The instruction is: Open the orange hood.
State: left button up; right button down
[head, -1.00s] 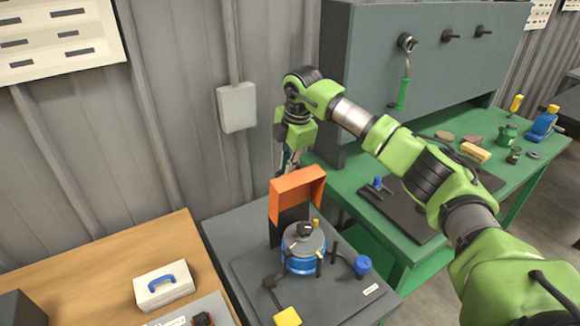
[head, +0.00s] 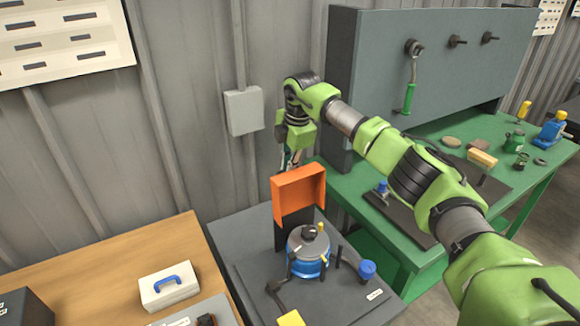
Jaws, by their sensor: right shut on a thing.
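The orange hood (head: 299,194) stands raised and upright on a dark post behind the blue rotor unit (head: 308,257), with its hollow side facing me. The rotor unit has a grey top with a dark knob and sits uncovered on the grey stand (head: 245,243). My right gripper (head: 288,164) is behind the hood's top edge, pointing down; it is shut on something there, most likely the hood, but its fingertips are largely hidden. My left gripper is not in view.
A blue knob (head: 367,269) and a yellow block (head: 291,318) are at the front of the stand. A wooden table (head: 120,248) with a white box (head: 168,286) is at left. A green workbench (head: 460,148) with tools is at right. A corrugated wall is close behind.

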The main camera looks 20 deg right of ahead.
jog(key=shift+w+a+f, duration=0.15)
jog(key=shift+w+f, duration=0.05)
jog(key=shift+w, duration=0.3)
jog(key=shift+w+f, duration=0.1)
